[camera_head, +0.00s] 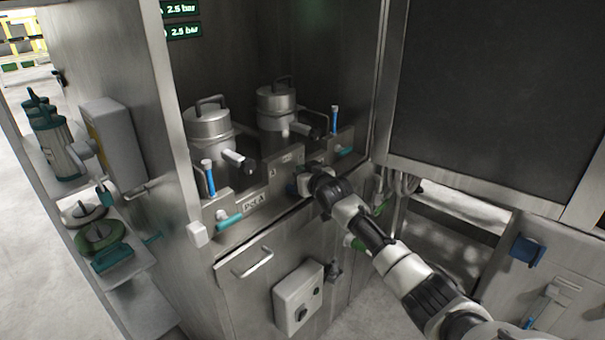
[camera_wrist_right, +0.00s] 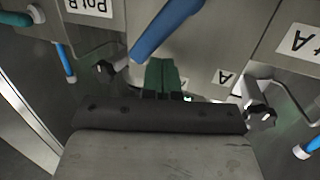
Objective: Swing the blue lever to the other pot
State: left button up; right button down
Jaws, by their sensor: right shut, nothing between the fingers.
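The blue lever (camera_wrist_right: 165,28) shows large in the right wrist view, slanting across the steel panel just beyond my fingertips. Its near end lies beside the fingers; I cannot tell whether they touch. In the head view my arm hides most of this spot. My right gripper (camera_head: 301,183) is at the panel between the two pots; its green fingers (camera_wrist_right: 162,78) are shut together and empty. The left pot (camera_head: 208,128) and right pot (camera_head: 275,106) stand upright behind the panel. A "Pot A" label (camera_wrist_right: 297,40) and a "Pot B" label (camera_wrist_right: 90,5) show upside down. My left gripper is out of view.
Upright blue handles stand by the left pot (camera_head: 209,179) and right pot (camera_head: 334,121). Teal handles (camera_head: 229,220) stick out of the panel front. A cabinet handle (camera_head: 252,262) and a grey switch box (camera_head: 298,298) are below.

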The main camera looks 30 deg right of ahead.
jog(key=shift+w+d+r+b, duration=0.3)
jog(key=shift+d+b, duration=0.2)
jog(key=shift+b, duration=0.1)
dwell(0.5)
jog(key=shift+w, duration=0.1)
jog(key=shift+w+a+f+p, duration=0.2)
jog(key=shift+a+f+p, duration=0.1)
jog(key=shift+p, duration=0.1)
jog(key=shift+s+d+f, duration=0.1)
jog(key=shift+s+d, duration=0.05)
jog(key=shift+s, duration=0.15)
jog(key=s+r+p, duration=0.1)
jog(key=s+p, duration=0.9)
jog(key=shift+r, duration=0.15)
jog(key=shift+w, duration=0.1)
